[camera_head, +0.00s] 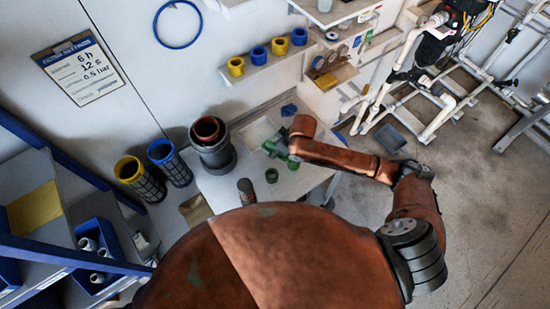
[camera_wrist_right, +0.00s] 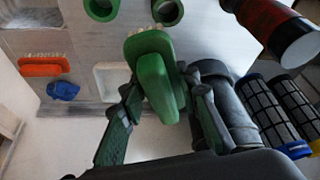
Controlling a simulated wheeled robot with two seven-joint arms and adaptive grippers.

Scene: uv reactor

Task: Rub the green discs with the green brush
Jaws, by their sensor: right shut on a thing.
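My right gripper (camera_wrist_right: 160,115) is shut on the green brush (camera_wrist_right: 152,65), with a finger on each side of its handle. In the head view the gripper (camera_head: 273,148) is over the small table, and the brush is hard to make out there. Two green ring-like discs (camera_wrist_right: 101,8) (camera_wrist_right: 167,10) lie on the table at the top of the wrist view, just beyond the brush head. In the head view one disc (camera_head: 272,175) is near the table's front and another (camera_head: 293,162) is beside my right arm. I cannot tell whether the bristles touch a disc. My left gripper is not in view.
A dark pot (camera_head: 213,153) stands on the table's left. Yellow- and blue-rimmed mesh cylinders (camera_head: 143,180) (camera_head: 172,163) stand left of it. An orange brush (camera_wrist_right: 40,66), a blue piece (camera_wrist_right: 63,90) and a white tray (camera_wrist_right: 104,82) lie nearby. White pipework (camera_head: 440,115) stands at right.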

